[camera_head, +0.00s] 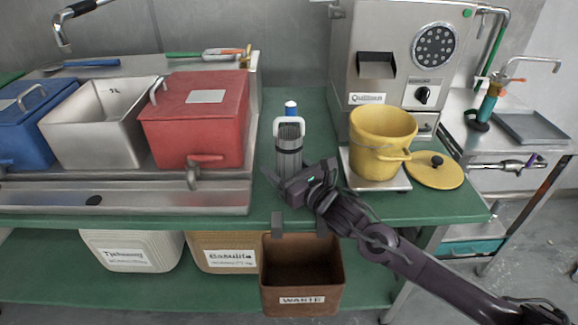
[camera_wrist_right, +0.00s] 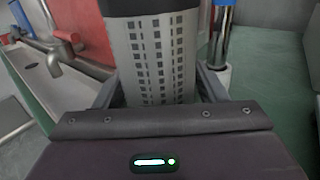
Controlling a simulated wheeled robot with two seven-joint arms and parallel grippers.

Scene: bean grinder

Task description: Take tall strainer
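The tall strainer (camera_head: 289,146) is a grey perforated cylinder with a pale handle loop at its top. It stands upright on the green counter (camera_head: 258,192), left of the grinder. My right gripper (camera_head: 284,178) is low at the strainer, reaching in from the right. In the right wrist view, the strainer (camera_wrist_right: 158,60) stands between the two fingers of my right gripper (camera_wrist_right: 160,85), one on each side. The fingers look close to its sides; whether they press on it I cannot tell. My left gripper is not in view.
A blue-capped bottle (camera_head: 291,108) stands just behind the strainer. The grinder (camera_head: 400,50), yellow pot (camera_head: 380,135) and yellow lid (camera_head: 437,178) are to the right. A red container (camera_head: 200,125) with a tap is to the left. A brown waste bin (camera_head: 301,280) sits below the counter edge.

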